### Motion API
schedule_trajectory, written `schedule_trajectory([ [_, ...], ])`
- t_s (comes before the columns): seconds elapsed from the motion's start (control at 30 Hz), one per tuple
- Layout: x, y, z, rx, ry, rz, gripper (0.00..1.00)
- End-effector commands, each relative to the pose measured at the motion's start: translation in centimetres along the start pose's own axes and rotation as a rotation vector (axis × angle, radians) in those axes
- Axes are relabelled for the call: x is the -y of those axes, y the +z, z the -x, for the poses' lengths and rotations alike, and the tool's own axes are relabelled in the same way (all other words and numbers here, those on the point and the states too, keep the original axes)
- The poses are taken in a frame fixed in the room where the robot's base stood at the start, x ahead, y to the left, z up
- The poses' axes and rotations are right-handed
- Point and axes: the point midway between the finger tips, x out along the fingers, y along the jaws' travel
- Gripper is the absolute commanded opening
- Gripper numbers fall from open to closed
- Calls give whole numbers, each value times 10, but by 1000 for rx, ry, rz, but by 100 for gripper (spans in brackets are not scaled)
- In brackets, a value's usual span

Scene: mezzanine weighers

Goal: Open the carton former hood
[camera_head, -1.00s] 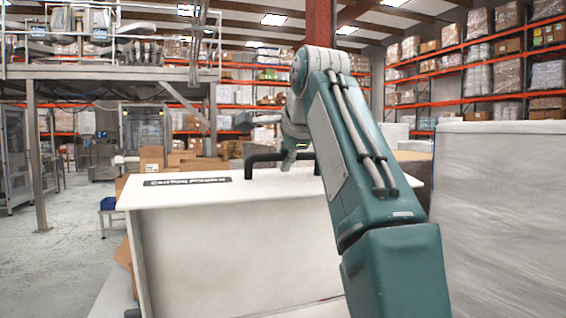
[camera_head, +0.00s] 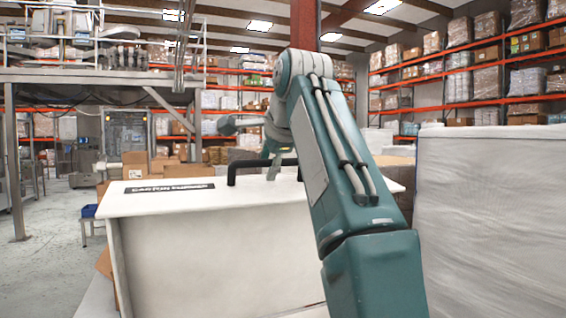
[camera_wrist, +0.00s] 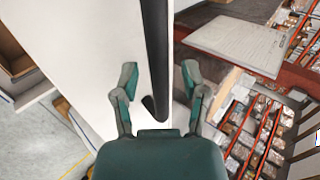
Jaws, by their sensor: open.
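The carton former hood (camera_head: 210,245) is a large white box with a flat top and a dark label reading "CARTON FORMER" (camera_head: 169,188). A black bar handle (camera_head: 248,163) stands up from the far part of its top and is partly hidden by my arm. In the wrist view the black handle (camera_wrist: 156,45) runs between my two teal fingers, with white top surface on the left. My gripper (camera_wrist: 158,72) is open, one finger on each side of the bar, with gaps showing. I cannot tell whether the bar is at fingertip depth. The hood is closed.
A tall wrapped white pallet load (camera_head: 490,220) stands close on the right. Cardboard boxes (camera_head: 140,163) are piled behind the hood. A mezzanine post (camera_head: 15,165) and a blue bin on a stool (camera_head: 89,211) are at the left, where the floor is mostly open.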

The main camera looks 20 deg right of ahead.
Motion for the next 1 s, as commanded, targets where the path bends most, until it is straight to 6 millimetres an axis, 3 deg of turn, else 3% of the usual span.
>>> schedule_trajectory([
  [0.3,-1,1,24,-1,-2,0,57],
  [0.57,-8,1,34,-1,0,1,57],
  [1.0,-38,0,65,-2,0,-1,57],
])
